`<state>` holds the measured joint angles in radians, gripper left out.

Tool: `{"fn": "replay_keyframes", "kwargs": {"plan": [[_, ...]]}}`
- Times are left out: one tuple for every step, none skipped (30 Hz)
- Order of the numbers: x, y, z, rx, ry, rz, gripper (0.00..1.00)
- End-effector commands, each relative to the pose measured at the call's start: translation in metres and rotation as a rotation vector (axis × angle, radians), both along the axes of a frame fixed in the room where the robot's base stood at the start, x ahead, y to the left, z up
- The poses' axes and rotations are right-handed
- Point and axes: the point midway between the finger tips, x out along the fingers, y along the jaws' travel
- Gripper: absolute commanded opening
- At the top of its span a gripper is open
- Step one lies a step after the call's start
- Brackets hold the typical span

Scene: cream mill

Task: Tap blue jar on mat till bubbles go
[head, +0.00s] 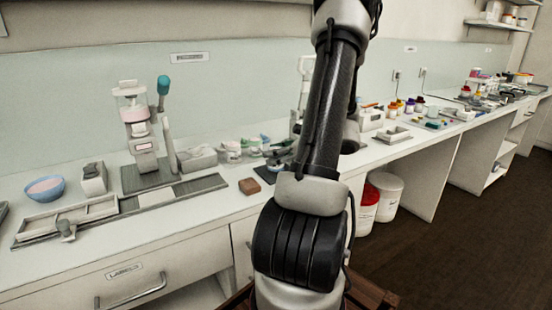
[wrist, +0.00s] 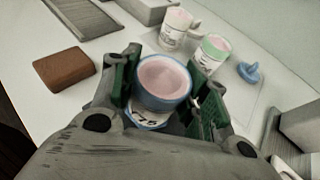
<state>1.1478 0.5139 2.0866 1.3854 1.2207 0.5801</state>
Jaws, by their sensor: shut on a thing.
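The blue jar (wrist: 163,82) is in the wrist view, open at the top, with a blue rim, pink cream inside and a white label with dark print. My gripper (wrist: 164,100) is shut on it, with a green-padded finger on each side. The jar looks near upright. A dark mat (head: 264,174) shows partly in the head view, left of my arm. Whether the jar touches the mat cannot be told. My arm hides most of the gripper and jar in the head view. Bubbles are too small to make out.
A brown block (wrist: 64,68) lies left of the jar. A white jar (wrist: 175,28), a green-rimmed jar (wrist: 212,51) and a small blue piece (wrist: 249,73) are beyond it. A press (head: 138,130) and a blue bowl (head: 45,189) stand further left on the counter.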

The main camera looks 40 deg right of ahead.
Motion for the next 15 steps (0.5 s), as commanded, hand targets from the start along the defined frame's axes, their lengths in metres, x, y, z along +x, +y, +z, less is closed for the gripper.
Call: {"fn": "replay_keyframes", "kwargs": {"plan": [[0.000, 0.000, 0.006, -0.004, -0.002, 0.001, 0.11], [0.000, 0.000, 0.009, -0.003, -0.001, 0.000, 0.11], [0.000, 0.000, 0.013, -0.003, -0.002, 0.000, 0.11], [0.000, 0.000, 0.015, -0.003, -0.002, 0.000, 0.11], [0.000, 0.000, 0.017, -0.003, -0.002, 0.000, 0.11], [0.000, 0.000, 0.017, 0.000, -0.001, 0.000, 0.11], [0.000, 0.000, 0.017, 0.000, -0.001, 0.000, 0.11], [0.000, 0.000, 0.017, 0.000, -0.001, 0.000, 0.11], [0.000, 0.000, 0.017, 0.000, -0.001, 0.000, 0.11], [0.000, 0.000, 0.017, 0.000, -0.001, 0.000, 0.11], [0.000, 0.000, 0.017, 0.000, -0.001, 0.000, 0.11], [0.000, 0.000, 0.017, 0.000, -0.001, 0.000, 0.11], [0.000, 0.000, 0.016, 0.000, -0.001, 0.000, 0.11], [0.000, 0.000, 0.014, 0.001, -0.001, 0.000, 0.11], [0.000, 0.000, 0.011, 0.002, 0.001, 0.000, 0.11]]}}
